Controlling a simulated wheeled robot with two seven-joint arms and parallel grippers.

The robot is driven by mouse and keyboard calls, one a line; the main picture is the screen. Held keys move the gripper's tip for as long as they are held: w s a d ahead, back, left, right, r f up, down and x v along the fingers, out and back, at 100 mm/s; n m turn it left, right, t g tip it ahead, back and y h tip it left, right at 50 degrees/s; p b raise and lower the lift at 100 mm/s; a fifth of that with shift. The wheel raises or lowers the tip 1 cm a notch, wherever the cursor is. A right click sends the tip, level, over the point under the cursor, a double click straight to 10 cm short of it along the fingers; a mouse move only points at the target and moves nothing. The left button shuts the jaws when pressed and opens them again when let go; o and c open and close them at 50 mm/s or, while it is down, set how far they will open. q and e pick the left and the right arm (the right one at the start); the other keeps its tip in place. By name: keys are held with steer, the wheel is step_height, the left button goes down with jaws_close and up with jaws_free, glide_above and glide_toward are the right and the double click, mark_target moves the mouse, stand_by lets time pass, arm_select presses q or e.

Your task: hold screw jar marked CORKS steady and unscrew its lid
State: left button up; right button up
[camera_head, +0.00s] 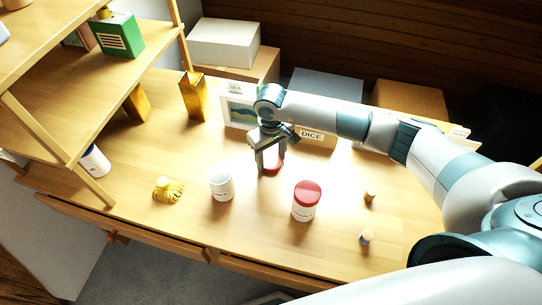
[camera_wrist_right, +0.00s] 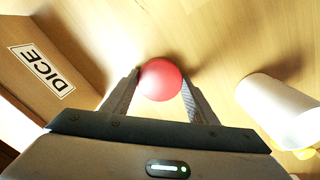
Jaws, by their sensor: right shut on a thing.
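My right gripper (camera_head: 268,168) is shut on a round red lid (camera_wrist_right: 160,79), with a finger on either side of it. In the head view the lid (camera_head: 273,167) is low over the table, in front of the DICE box; whether it touches the wood I cannot tell. An open-looking white jar (camera_head: 221,187) stands upright to the left of the gripper, apart from it; its small label is not legible. It also shows in the wrist view (camera_wrist_right: 278,108). A second white jar with a red lid on (camera_head: 306,202) stands nearer, its label unreadable too. My left gripper is not in view.
The DICE box (camera_head: 318,139) and a framed picture (camera_head: 238,112) stand behind the gripper. A yellow ribbed object (camera_head: 168,190) lies left of the open jar. Two small items (camera_head: 369,196) (camera_head: 366,237) are at right. A wooden shelf (camera_head: 110,85) rises at left. The front middle is clear.

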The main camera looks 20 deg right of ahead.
mark_target(271, 160)
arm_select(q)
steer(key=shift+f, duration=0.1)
arm_select(e)
steer(key=shift+f, duration=0.1)
steer(key=o, duration=1.2)
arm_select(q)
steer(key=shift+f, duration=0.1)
arm_select(e)
step_height(271, 160, up, 9)
steer(key=b, duration=0.2)
steer(key=shift+f+b, duration=0.2)
steer(key=shift+b, duration=0.15)
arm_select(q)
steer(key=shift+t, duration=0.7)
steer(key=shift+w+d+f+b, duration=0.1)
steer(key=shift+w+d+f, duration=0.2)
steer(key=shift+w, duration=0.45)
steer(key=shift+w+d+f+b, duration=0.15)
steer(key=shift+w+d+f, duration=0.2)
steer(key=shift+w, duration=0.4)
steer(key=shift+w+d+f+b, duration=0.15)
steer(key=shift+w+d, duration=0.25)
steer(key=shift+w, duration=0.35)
arm_select(e)
steer(key=shift+r, duration=1.8)
